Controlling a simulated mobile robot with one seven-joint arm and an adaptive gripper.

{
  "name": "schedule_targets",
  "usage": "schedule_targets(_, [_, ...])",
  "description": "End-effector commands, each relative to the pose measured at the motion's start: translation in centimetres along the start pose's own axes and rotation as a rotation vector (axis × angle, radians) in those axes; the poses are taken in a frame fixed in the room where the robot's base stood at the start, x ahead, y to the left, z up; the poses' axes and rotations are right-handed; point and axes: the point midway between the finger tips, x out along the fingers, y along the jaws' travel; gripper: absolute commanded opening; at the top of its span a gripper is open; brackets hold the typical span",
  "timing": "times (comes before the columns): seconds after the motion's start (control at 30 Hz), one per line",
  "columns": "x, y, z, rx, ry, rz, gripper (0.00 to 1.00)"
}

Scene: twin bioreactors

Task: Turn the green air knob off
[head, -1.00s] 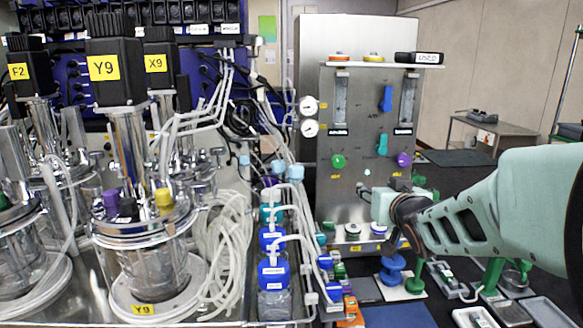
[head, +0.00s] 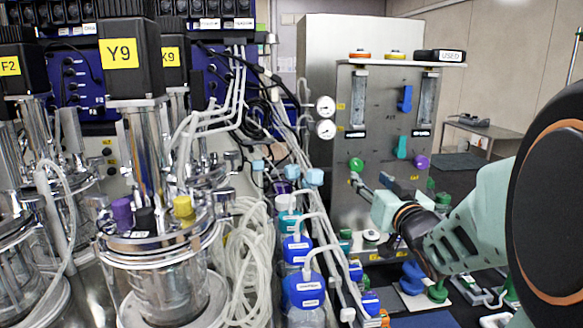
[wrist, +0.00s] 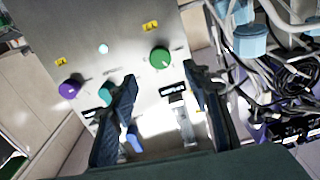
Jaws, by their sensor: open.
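The green knob (head: 356,164) is on the grey metal panel (head: 383,140), below the left flow tube. My gripper (head: 359,180) is open and empty in front of the panel, just below the green knob in the head view. In the wrist view the green knob (wrist: 160,57) shows in the gap between the two dark fingertips of my gripper (wrist: 159,73), nearer the right finger. A white mark shows on its face. I cannot tell whether a finger touches it.
A purple knob (head: 421,162) and a teal valve handle (head: 402,147) are to the right on the same panel, with a blue handle (head: 405,98) above. Blue-capped bottles (head: 303,287) and tubing stand left of the panel. A bioreactor labelled Y9 (head: 160,262) fills the left foreground.

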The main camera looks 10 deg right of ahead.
Motion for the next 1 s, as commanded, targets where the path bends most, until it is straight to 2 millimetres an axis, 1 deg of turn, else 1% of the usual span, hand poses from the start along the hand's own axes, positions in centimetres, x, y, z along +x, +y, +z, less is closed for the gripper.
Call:
schedule_targets(0.03, [1.0, 0.0, 0.0, 0.0, -0.001, -0.001, 0.44])
schedule_targets(0.2, [4.2, -0.1, 0.0, -0.001, -0.002, -0.002, 0.44])
schedule_targets(0.4, [6.9, 0.0, 0.1, -0.001, -0.002, -0.001, 0.44])
schedule_targets(0.6, [8.1, 0.0, 0.1, -0.001, -0.001, 0.0, 0.44])
schedule_targets(0.87, [8.2, 0.0, 0.0, -0.001, -0.001, 0.0, 0.44])
schedule_targets(0.93, [8.2, 0.0, 0.0, -0.001, -0.001, 0.0, 0.39])
schedule_targets(1.0, [8.2, 0.0, 0.0, -0.001, -0.001, 0.0, 0.31])
